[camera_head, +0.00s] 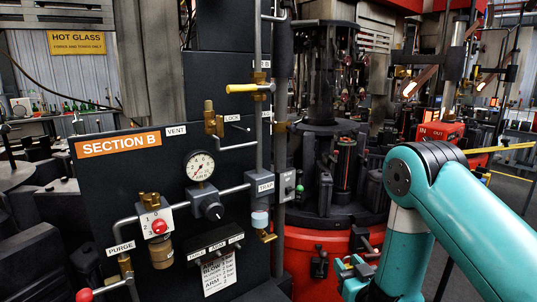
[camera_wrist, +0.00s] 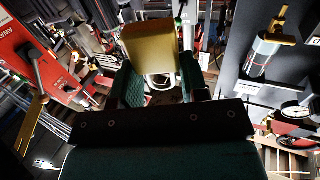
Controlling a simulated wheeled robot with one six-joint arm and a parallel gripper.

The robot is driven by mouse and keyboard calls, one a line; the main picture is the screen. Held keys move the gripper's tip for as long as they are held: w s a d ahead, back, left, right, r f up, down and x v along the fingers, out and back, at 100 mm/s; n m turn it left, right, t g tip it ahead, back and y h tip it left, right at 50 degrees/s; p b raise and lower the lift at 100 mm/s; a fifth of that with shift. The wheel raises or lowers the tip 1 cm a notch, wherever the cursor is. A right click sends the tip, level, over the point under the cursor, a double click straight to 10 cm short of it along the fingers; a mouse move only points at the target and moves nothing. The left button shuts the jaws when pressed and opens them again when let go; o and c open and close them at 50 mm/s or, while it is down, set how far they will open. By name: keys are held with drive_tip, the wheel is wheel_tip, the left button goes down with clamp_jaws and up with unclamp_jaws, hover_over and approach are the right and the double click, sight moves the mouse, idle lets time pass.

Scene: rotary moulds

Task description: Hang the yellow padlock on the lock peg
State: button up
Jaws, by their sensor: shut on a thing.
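The yellow padlock (camera_wrist: 150,45) is held between the two green fingers of my gripper (camera_wrist: 158,72) in the wrist view. Its body faces the camera and a pale curved shackle shows below it. In the head view my gripper (camera_head: 352,270) is low, right of the dark panel, and I cannot make out the padlock clearly there. The LOCK label (camera_head: 232,118) is on the upper part of the panel. A small thin peg (camera_head: 241,128) sticks out just below it. My gripper is well below and to the right of this peg, apart from it.
A brass fitting (camera_head: 211,120) stands left of the peg, and a yellow-handled valve (camera_head: 250,88) is above it. A vertical pipe (camera_head: 281,150) runs along the panel's right side.

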drive_tip(key=w+a+r+n+g+y+p, duration=0.1)
drive_tip(key=a+r+y+p, duration=0.1)
drive_tip(key=a+r, duration=0.6)
drive_tip(key=w+a+r+n+y+p, duration=0.15)
drive_tip(key=a+r, duration=0.25)
drive_tip(key=r, duration=0.7)
drive_tip(key=y+p, duration=0.1)
drive_tip(key=p, duration=0.3)
approach(248, 131)
drive_tip(key=w, duration=0.3)
drive_tip(key=shift+n+g, duration=0.25)
drive_tip(key=shift+g, duration=0.05)
drive_tip(key=shift+s+a+p+x, duration=0.1)
drive_tip(key=shift+a+p+x, duration=0.05)
drive_tip(key=shift+p+x, duration=0.9)
drive_tip(key=shift+s+a+p+x, duration=0.15)
drive_tip(key=shift+p+x, duration=0.45)
drive_tip(key=shift+x, duration=0.8)
drive_tip(key=shift+w+a+p+x, duration=0.1)
drive_tip(key=shift+a+p+x, duration=0.05)
drive_tip(key=shift+p+x, duration=0.9)
drive_tip(key=shift+w+a+f, duration=0.1)
drive_tip(key=shift+w+a, duration=0.15)
drive_tip(key=shift+w, duration=0.1)
drive_tip(key=shift+w+a+f+b, duration=0.15)
drive_tip(key=shift+f+b, duration=0.1)
drive_tip(key=shift+b, duration=0.35)
drive_tip(key=shift+w+a+f+b, duration=0.15)
drive_tip(key=shift+w+b, duration=0.1)
drive_tip(key=shift+b, duration=0.2)
